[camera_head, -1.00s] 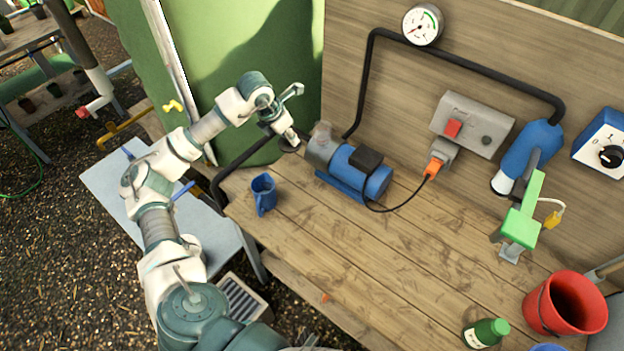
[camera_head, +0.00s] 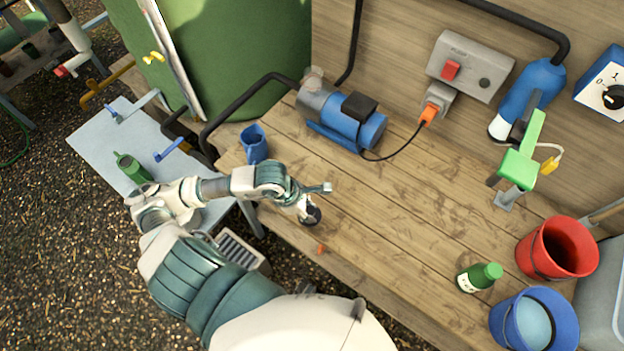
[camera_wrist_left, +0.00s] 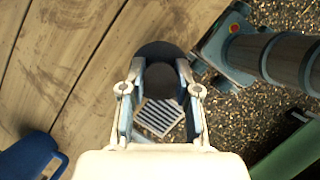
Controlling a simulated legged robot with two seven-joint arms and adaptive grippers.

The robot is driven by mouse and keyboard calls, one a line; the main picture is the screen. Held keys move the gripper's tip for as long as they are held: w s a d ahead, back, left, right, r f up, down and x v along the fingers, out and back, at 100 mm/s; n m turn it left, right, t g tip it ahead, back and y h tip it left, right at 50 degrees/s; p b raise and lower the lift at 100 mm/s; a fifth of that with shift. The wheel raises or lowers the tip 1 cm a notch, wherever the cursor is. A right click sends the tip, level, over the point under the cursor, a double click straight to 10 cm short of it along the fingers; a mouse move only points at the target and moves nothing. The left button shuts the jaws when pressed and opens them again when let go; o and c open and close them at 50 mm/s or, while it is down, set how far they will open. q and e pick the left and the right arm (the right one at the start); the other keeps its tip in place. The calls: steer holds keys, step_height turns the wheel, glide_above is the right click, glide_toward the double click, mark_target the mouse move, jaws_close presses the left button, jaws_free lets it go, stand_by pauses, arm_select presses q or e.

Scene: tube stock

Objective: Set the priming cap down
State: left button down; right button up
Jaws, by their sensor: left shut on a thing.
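The dark round priming cap (camera_head: 314,216) is in my left gripper (camera_head: 306,209), over the front-left part of the wooden workbench (camera_head: 400,230). In the left wrist view the cap (camera_wrist_left: 158,48) is a dark rounded shape between the two fingertips (camera_wrist_left: 160,75), which are shut on it. I cannot tell whether the cap touches the boards. The blue pump (camera_head: 345,122), with a clear pot on its left end, stands farther back on the bench. My right gripper is not in view.
A blue jug (camera_head: 254,144) stands left of the gripper near the bench edge. A small orange piece (camera_head: 321,249) lies in front. A green bottle (camera_head: 480,277), red bucket (camera_head: 525,262) and blue bucket (camera_head: 503,322) are at right. The middle boards are clear.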

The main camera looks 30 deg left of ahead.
arm_select(q)
steer(key=w+a, duration=0.2)
steer(key=w, duration=0.2)
steer(key=w+a+f+p, duration=0.1)
steer(key=w+a, duration=0.2)
steer(key=w, duration=0.1)
steer(key=w+a, duration=0.3)
steer(key=w, duration=0.1)
steer(key=shift+w+a+f, duration=0.15)
steer(key=shift+w+f, duration=0.05)
steer(key=shift+w, duration=0.2)
step_height(320, 180, down, 3)
steer(key=shift+r, duration=0.15)
steer(key=shift+f+p, duration=0.3)
steer(key=shift+f, duration=0.1)
steer(key=c, duration=0.8)
jaws_free()
steer(key=shift+c, duration=0.2)
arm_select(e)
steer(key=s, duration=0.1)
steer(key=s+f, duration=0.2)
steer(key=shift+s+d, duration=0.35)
arm_select(q)
steer(key=v, duration=1.2)
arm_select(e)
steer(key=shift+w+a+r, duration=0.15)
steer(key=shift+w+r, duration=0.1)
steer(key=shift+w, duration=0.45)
